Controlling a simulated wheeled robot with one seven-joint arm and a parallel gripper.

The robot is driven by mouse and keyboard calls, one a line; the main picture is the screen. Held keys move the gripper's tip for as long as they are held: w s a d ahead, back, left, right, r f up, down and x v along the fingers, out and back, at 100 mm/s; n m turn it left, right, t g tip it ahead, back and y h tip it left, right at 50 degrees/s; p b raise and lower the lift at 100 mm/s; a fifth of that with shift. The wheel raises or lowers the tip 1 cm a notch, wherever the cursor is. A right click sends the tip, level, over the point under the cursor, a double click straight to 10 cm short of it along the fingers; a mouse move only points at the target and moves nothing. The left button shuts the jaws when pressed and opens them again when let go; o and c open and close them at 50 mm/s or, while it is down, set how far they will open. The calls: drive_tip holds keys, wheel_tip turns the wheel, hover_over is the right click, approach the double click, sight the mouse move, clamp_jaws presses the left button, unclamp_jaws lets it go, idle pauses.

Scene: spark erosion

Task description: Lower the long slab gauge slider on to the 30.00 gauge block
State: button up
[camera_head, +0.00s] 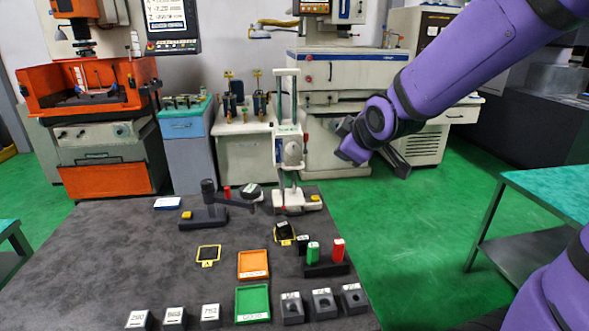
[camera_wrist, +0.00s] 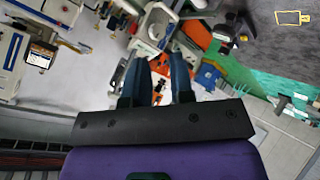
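A tall white gauge stand (camera_head: 288,150) stands at the back of the dark table, with twin upright posts. Its slider (camera_head: 291,150), a white body with a round face, sits partway up the posts. The stand's white base (camera_head: 296,202) carries a small yellow piece (camera_head: 316,198) at its right. I cannot make out which piece is the 30.00 gauge block; the labels are too small. My gripper (camera_head: 345,141) is in the air right of the slider, apart from it. In the wrist view its two fingers (camera_wrist: 159,62) are spread with nothing held between them.
On the dark table (camera_head: 110,240) are a black stand (camera_head: 206,215), orange tray (camera_head: 253,265), green tray (camera_head: 252,303), several dark blocks (camera_head: 323,304) and a rack (camera_head: 327,269) with green and red pieces. Machines stand behind.

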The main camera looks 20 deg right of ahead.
drive_tip(key=w+f+n+t+y, duration=0.1)
drive_tip(key=w+f+n+t, duration=0.1)
drive_tip(key=w+f+n, duration=0.5)
drive_tip(key=n+t+y, duration=0.3)
approach(296, 169)
drive_tip(key=x, duration=1)
drive_tip(key=shift+w+a, duration=0.15)
drive_tip(key=shift+w, duration=0.2)
drive_tip(key=shift+c, duration=0.4)
clamp_jaws()
